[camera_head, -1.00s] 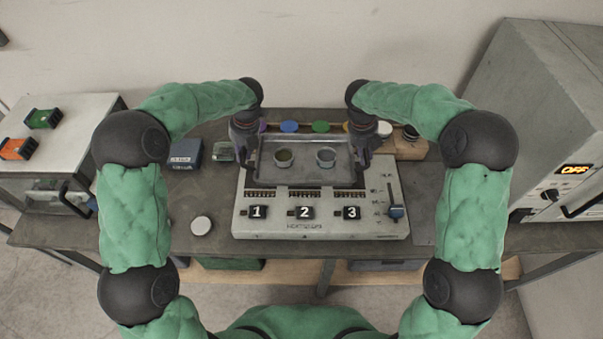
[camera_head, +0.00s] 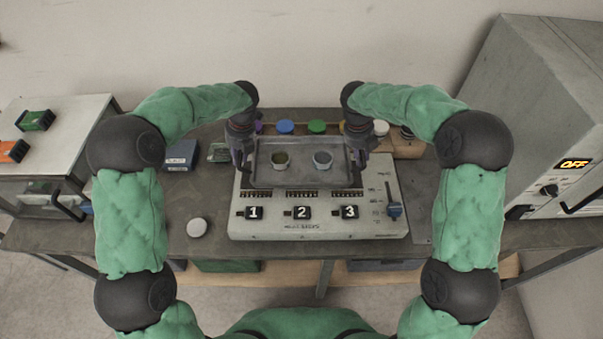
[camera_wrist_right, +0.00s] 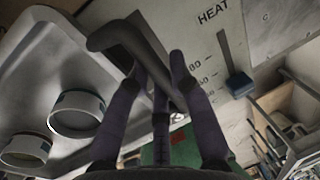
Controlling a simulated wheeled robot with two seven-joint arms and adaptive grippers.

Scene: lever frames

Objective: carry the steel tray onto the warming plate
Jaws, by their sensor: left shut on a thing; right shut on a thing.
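I cannot tell whether tray and plate touch. My left gripper (camera_head: 241,158) is shut on the tray's left side. My right gripper (camera_head: 361,160) is shut on the tray's right handle; the right wrist view shows the dark handle (camera_wrist_right: 120,38) between its fingers. The plate's back surface is hidden under the tray.
Coloured round lids (camera_head: 317,127) stand in a row behind the tray. A blue box (camera_head: 182,155) and a white round lid (camera_head: 197,227) lie on the bench to the left. A large grey oven reading OFF (camera_head: 560,120) stands at the right.

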